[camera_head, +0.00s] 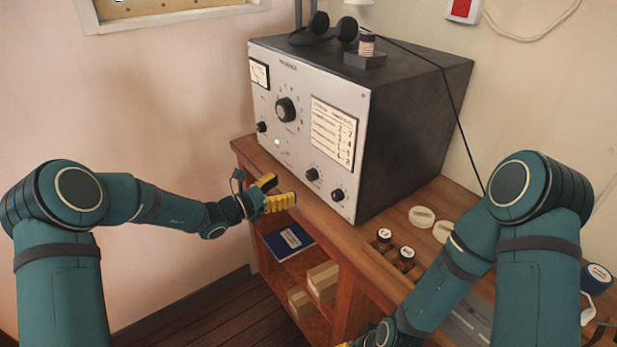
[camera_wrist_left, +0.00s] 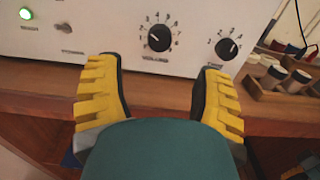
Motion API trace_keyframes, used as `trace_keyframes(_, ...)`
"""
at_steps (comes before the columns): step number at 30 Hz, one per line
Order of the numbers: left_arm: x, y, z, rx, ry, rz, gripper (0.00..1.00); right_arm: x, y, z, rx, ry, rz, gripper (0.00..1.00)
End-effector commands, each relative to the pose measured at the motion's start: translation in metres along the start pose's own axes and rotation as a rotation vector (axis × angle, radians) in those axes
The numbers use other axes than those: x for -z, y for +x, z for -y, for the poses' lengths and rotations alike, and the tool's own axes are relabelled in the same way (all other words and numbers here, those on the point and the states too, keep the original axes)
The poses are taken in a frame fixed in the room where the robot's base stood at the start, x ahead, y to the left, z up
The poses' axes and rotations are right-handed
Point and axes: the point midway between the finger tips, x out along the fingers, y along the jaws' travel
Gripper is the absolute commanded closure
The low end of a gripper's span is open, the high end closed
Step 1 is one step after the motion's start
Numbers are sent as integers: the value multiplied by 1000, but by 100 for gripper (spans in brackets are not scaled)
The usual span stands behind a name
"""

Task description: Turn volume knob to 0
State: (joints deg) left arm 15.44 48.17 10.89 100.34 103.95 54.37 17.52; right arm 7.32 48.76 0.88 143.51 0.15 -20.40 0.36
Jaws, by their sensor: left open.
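The volume knob (camera_head: 312,174) is a small black dial, low on the pale front panel of a large radio set (camera_head: 330,110). In the left wrist view the volume knob (camera_wrist_left: 159,38) has the label VOLUME under it and numbers around it; its exact setting is too small to read. My left gripper (camera_head: 277,192) has yellow fingers, is open and empty, and sits in front of the panel near the shelf edge. In the left wrist view its fingers (camera_wrist_left: 160,85) straddle the space below the knob, apart from it. My right gripper (camera_head: 347,344) is mostly cut off at the bottom edge.
A similar knob (camera_head: 338,195) sits close right of the volume knob. The wooden counter (camera_head: 350,236) edge runs below the panel. Dark jars (camera_head: 405,258) stand in the counter at right. Below, a shelf holds a blue book (camera_head: 289,240) and boxes (camera_head: 322,280).

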Motion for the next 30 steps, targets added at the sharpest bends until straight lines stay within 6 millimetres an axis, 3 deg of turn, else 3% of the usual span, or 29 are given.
trace_keyframes(6, 1, 44, 1, 3, 0, -1, 33, -1, 3, -1, 0, -1, 2, 53)
trace_keyframes(12, 1, 73, 1, 2, 1, -1, 33, -2, 4, -1, 1, -2, 4, 53)
trace_keyframes(18, 1, 86, 0, 0, 0, -2, 33, -2, 4, -1, 1, -2, 5, 53)
trace_keyframes(27, 1, 87, 0, 0, 0, -2, 31, -2, 4, -1, 1, -2, 5, 53)
trace_keyframes(30, 1, 87, 0, 0, 0, -2, 66, -2, 4, -1, 1, -2, 5, 53)
